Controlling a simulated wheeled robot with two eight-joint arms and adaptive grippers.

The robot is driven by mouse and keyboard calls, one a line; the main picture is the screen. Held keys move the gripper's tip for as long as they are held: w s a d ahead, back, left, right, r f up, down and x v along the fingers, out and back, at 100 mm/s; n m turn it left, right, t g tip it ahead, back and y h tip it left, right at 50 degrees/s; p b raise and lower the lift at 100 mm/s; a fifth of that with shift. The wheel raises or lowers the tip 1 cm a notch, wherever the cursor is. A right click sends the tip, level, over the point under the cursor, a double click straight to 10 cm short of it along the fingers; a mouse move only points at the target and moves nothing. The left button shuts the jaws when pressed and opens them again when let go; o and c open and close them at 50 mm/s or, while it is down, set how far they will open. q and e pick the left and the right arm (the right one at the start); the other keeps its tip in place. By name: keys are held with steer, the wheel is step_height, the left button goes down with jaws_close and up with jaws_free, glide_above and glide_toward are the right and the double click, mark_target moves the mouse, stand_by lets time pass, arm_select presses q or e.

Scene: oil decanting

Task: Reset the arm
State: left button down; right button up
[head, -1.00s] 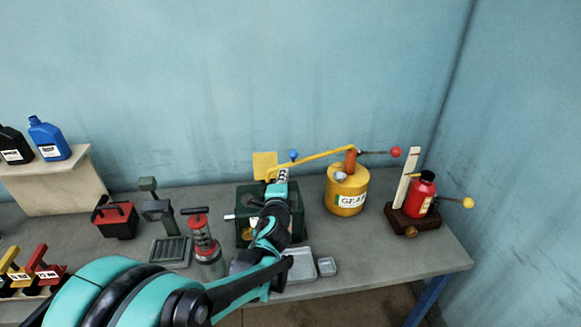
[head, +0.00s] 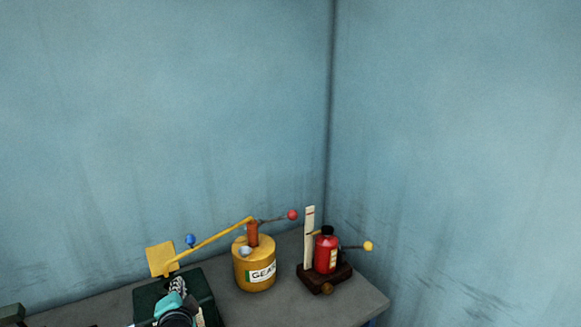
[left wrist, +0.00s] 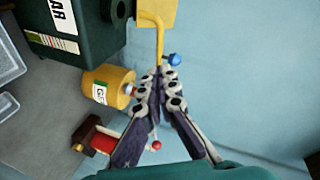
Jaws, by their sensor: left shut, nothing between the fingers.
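My left gripper (head: 178,284) shows at the bottom of the head view, over the green box (head: 206,291). In the left wrist view its two fingers (left wrist: 161,78) come together at the tips, shut and empty. The tips appear close to the yellow spout (left wrist: 158,38) and the blue ball (left wrist: 174,59); whether they touch cannot be told. Most of my left arm is below the head view. My right gripper is in neither view.
A yellow gear oil can (head: 253,272) with a pump arm and red knob (head: 292,215) stands right of the green box. A red bottle (head: 326,254) stands on a dark wooden base near the right end of the grey bench (head: 355,305). Blue walls meet behind.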

arm_select(q)
steer(key=s+d+f+n+g+h+b, duration=0.2)
steer(key=s+d+f, duration=0.4)
steer(key=s, duration=0.4)
steer(key=s+d+f+n+g+h+b, duration=0.2)
steer(key=s+d+f+n, duration=0.4)
steer(key=s, duration=0.4)
steer(key=d+f+g+h, duration=0.1)
steer(key=g, duration=0.1)
steer(key=shift+d+f+n+g+h, duration=0.2)
steer(key=shift+d+n+g+h, duration=0.1)
steer(key=shift+n+h, duration=0.1)
